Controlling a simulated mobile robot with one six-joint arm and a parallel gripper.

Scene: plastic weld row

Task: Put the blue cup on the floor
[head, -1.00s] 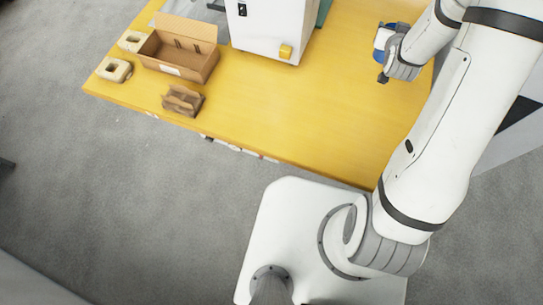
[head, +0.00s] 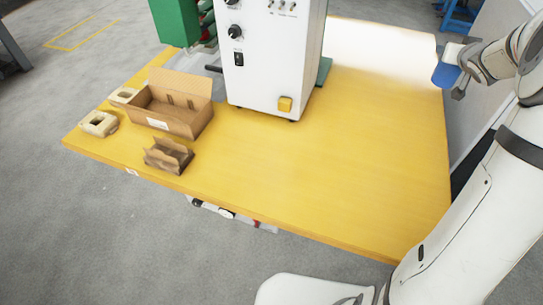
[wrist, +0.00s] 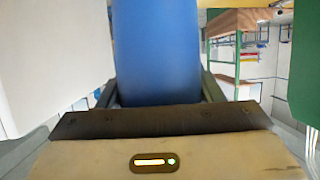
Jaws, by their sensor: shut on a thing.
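The blue cup (head: 446,73) is at the upper right in the head view, at the end of my arm near the table's far right corner. My gripper (head: 462,76) is shut on it and holds it. In the wrist view the blue cup (wrist: 157,55) fills the middle between the two fingers of my gripper (wrist: 158,95). Its ends are cut off or hidden there. The grey floor (head: 60,220) shows to the left and in front of the table.
The yellow table (head: 340,170) has a wide clear area at its right. A white machine (head: 270,60) stands at its back. An open cardboard box (head: 180,123), a smaller torn box (head: 168,158) and beige blocks (head: 98,123) sit at the left. A grey wall or panel (head: 485,80) stands right of the table.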

